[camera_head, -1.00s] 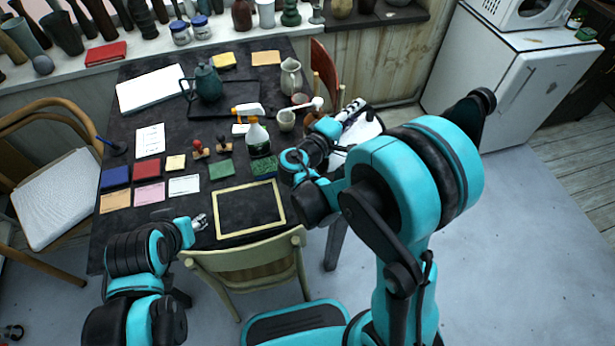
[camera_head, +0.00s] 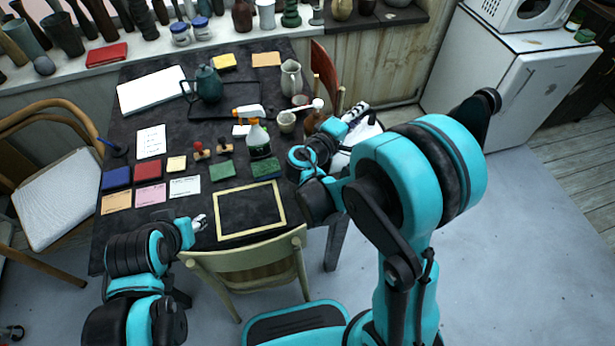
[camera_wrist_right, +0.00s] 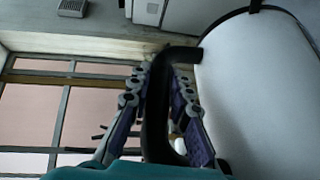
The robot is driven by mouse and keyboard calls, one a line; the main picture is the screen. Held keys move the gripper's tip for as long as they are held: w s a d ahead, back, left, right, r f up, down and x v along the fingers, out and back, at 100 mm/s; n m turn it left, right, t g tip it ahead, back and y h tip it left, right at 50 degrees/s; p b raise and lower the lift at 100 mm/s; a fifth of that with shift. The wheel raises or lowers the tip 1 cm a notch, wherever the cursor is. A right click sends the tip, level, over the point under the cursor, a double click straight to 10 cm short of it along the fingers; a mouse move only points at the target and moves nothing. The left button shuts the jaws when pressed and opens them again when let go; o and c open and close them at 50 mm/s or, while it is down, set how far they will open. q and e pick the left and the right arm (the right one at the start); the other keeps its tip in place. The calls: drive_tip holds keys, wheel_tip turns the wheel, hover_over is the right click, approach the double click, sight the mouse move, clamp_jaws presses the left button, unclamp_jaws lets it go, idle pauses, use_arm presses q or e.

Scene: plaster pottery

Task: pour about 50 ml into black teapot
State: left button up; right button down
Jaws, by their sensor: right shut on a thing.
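A dark teapot (camera_head: 207,84) stands upright on a dark tray (camera_head: 236,120) at the back of the table. My right gripper (camera_head: 356,112) is beyond the table's right edge, well to the right of the teapot. It is shut on the black handle (camera_wrist_right: 156,110) of a white vessel (camera_wrist_right: 255,80), seen large in the right wrist view. The vessel (camera_head: 366,136) is partly hidden by my arm in the head view. Its spout and contents are not clear. My left gripper (camera_head: 201,222) is low over the table's front edge, apart from the teapot; its fingers are too small to judge.
A spray bottle (camera_head: 259,140), a beige cup (camera_head: 286,121), a cream pitcher (camera_head: 291,78) and a brown bottle (camera_head: 314,118) stand between the vessel and the teapot. A red-backed chair (camera_head: 325,70) stands at the right edge. A yellow frame (camera_head: 251,236) lies in front.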

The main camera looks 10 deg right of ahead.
sight(370, 118)
drive_tip(key=d+f, duration=0.1)
drive_tip(key=d+f+y, duration=0.1)
drive_tip(key=d, duration=0.1)
drive_tip(key=w+d+f+m+g+y, duration=0.1)
drive_tip(key=shift+d+p, duration=0.3)
drive_tip(key=shift+d, duration=0.05)
use_arm(q)
drive_tip(key=shift+r, duration=0.7)
use_arm(e)
drive_tip(key=shift+f, duration=0.2)
drive_tip(key=shift+w+d+f+g+y, duration=0.2)
drive_tip(key=shift+d+f+g+y, duration=0.1)
drive_tip(key=shift+d+f+y, duration=0.15)
use_arm(q)
drive_tip(key=shift+r, duration=0.1)
